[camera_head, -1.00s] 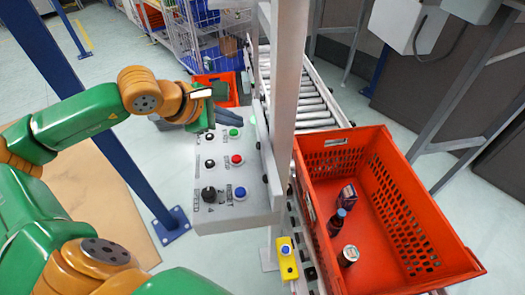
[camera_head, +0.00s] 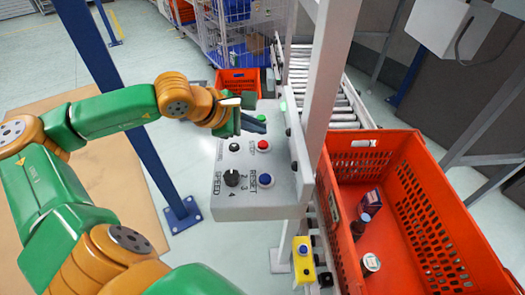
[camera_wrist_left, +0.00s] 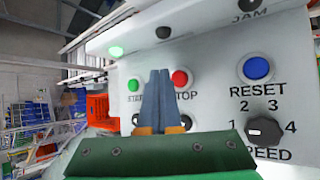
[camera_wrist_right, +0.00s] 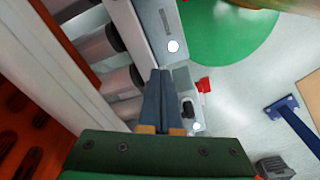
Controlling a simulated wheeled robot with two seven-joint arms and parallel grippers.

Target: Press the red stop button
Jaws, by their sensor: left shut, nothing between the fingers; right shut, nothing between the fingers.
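The red stop button (camera_head: 263,145) sits on the grey control panel (camera_head: 290,205), right of a small black button. It also shows in the left wrist view (camera_wrist_left: 180,78), above the STOP label, just right of the fingertips. My left gripper (camera_head: 262,126) is shut and empty over the panel's far part, its tips just beyond the red button in the head view. Contact with the panel cannot be told. My right gripper (camera_wrist_right: 160,72) is shut and empty, away from the red button.
A blue reset button (camera_head: 265,180) and black speed knob (camera_head: 231,178) are on the panel's near part. A grey post (camera_head: 328,75) rises beside it. A yellow box (camera_head: 303,262) hangs below.

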